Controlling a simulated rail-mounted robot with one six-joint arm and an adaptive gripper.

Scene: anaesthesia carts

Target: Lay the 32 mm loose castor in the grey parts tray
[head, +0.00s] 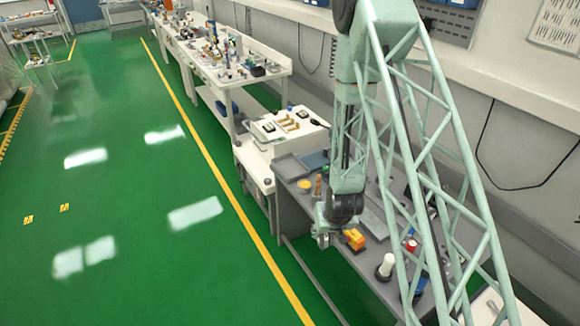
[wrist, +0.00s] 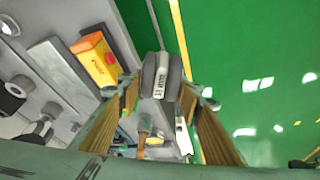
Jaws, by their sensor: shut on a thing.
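The loose castor (wrist: 162,78), a dark wheel with a white band marked 32 MM, is between the two fingertips of my gripper (wrist: 162,100) in the wrist view. My gripper is shut on it and holds it by the bench's aisle-side edge. In the head view my gripper (head: 322,236) is small, beside an orange box, and the castor is hard to make out there. A shallow grey tray (head: 291,169), which looks like the parts tray, lies at the far end of the grey bench, beyond my gripper. I cannot make out its contents.
The orange box (head: 353,238) is close to my gripper and shows in the wrist view (wrist: 95,58). A wooden-handled tool (head: 318,186) and a yellow round item (head: 304,185) stand between gripper and tray. A bluish tray (head: 316,159) adjoins the grey one. The green aisle is clear.

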